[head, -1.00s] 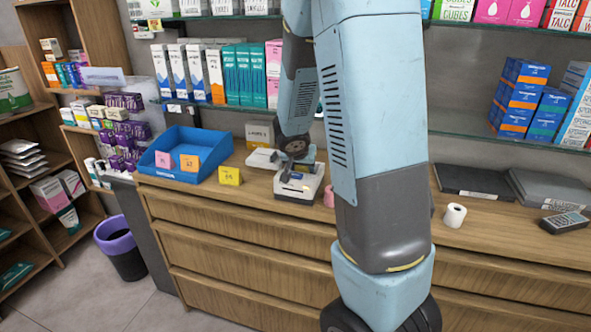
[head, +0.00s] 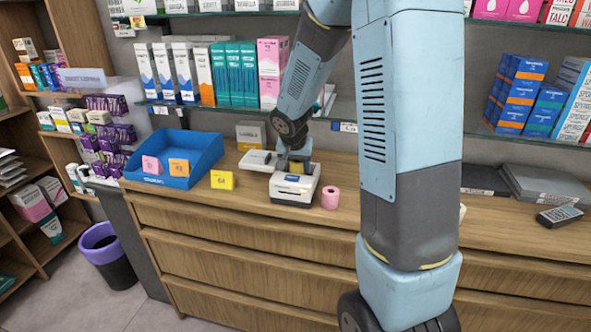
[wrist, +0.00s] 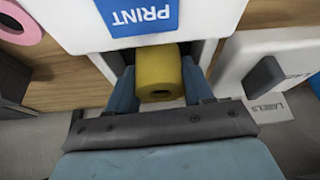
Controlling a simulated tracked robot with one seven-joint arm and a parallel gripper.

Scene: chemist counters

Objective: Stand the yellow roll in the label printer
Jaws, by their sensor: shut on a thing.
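The white label printer (head: 292,190) stands on the wooden counter. Its blue PRINT label (wrist: 138,14) shows at the top of the wrist view. My gripper (head: 295,160) is over the printer's back part, pointing down. In the wrist view my gripper (wrist: 159,78) is shut on the yellow roll (wrist: 158,66), one finger at each side. The roll is between the white walls of the printer's opening, its round end with the hole facing the camera. I cannot tell whether it touches the bottom. In the head view my gripper hides it.
A pink roll (head: 330,198) stands right of the printer. A white device with a grey tab (head: 257,160) is at its left, with a LABELS box (head: 251,136) behind. A blue tray (head: 178,158) and a yellow card (head: 222,180) are further left. Shelves rise behind.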

